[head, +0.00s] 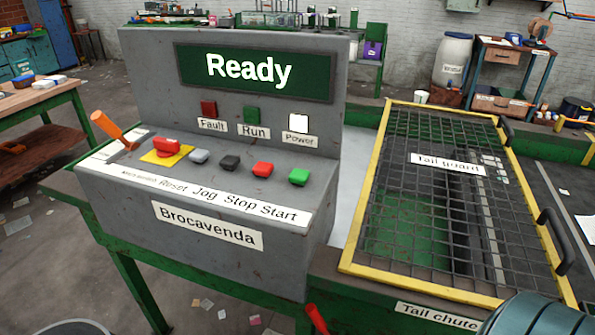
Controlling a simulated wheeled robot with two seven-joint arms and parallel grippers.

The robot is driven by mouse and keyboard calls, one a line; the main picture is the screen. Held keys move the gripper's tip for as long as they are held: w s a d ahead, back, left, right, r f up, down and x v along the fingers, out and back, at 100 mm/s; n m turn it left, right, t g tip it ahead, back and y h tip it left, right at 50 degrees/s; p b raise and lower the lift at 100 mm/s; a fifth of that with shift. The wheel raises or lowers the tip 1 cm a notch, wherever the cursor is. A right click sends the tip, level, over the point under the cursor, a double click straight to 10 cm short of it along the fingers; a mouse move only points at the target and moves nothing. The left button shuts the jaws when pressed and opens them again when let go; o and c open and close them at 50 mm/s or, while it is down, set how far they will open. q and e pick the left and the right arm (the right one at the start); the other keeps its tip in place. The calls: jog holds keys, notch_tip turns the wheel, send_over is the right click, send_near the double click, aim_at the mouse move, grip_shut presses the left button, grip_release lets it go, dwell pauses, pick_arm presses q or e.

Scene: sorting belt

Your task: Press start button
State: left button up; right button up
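The start button (299,176) is a green push button at the right end of the row on the grey control console. The word "Start" is on the white label strip (280,212) below it. The red stop button (262,169) is just left of it. The display (250,70) on the console's upright panel reads "Ready". Below it, the red Fault lamp (208,108), green Run lamp (251,115) and bright white Power lamp (298,121) sit in a row. Neither of my grippers is in view.
A yellow-framed mesh tail guard (376,180) lies right of the console. The space above the buttons is clear.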

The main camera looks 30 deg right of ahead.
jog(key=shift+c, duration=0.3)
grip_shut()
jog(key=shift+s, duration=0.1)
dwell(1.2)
